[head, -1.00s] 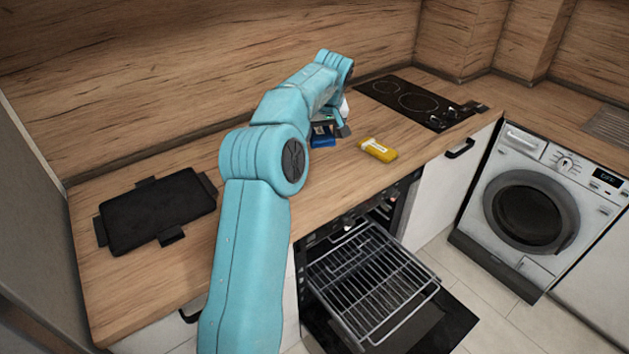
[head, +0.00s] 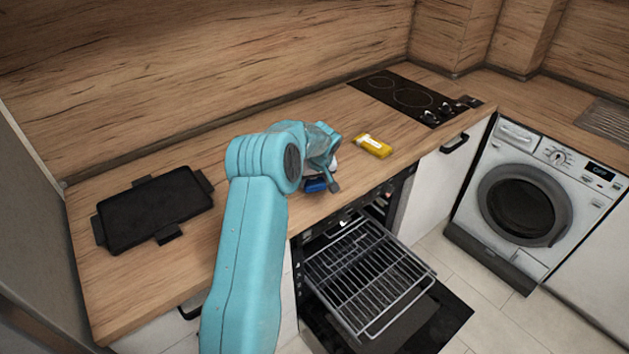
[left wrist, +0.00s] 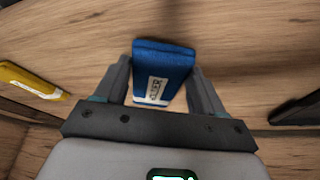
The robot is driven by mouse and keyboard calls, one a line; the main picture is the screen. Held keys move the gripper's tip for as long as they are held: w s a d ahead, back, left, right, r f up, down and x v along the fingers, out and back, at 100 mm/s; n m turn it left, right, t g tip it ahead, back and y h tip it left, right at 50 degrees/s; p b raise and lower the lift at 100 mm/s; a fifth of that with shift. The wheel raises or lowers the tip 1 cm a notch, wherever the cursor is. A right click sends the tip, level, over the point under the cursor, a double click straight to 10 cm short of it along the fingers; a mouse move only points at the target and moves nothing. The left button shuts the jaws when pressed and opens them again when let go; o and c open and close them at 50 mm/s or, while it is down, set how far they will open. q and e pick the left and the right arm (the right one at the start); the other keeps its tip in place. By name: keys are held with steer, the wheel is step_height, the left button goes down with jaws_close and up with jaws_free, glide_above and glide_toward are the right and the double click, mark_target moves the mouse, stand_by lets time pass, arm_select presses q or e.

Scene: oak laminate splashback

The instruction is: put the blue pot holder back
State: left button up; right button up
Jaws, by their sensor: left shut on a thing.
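The blue pot holder (left wrist: 160,72) is between the two fingers of my left gripper (left wrist: 163,92) in the left wrist view, with a white label facing the camera. My left gripper (head: 322,184) is shut on it. In the head view the blue pot holder (head: 314,185) shows only in part, near the front edge of the worktop above the oven; my arm hides the rest. I cannot tell whether it touches the worktop. The yellow pot holder (head: 372,146) lies on the worktop to its right, and also shows at the left of the left wrist view (left wrist: 30,80). My right gripper is not in view.
The oven below is open, with its wire rack (head: 365,275) pulled out. A black griddle tray (head: 155,210) lies at the left of the worktop (head: 240,125). A black hob (head: 405,97) is at the back right. A washing machine (head: 530,200) stands at right.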

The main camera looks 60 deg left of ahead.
arm_select(q)
steer(key=shift+f, duration=0.95)
steer(key=shift+f, duration=0.1)
steer(key=o, duration=1.2)
steer(key=shift+c, duration=0.2)
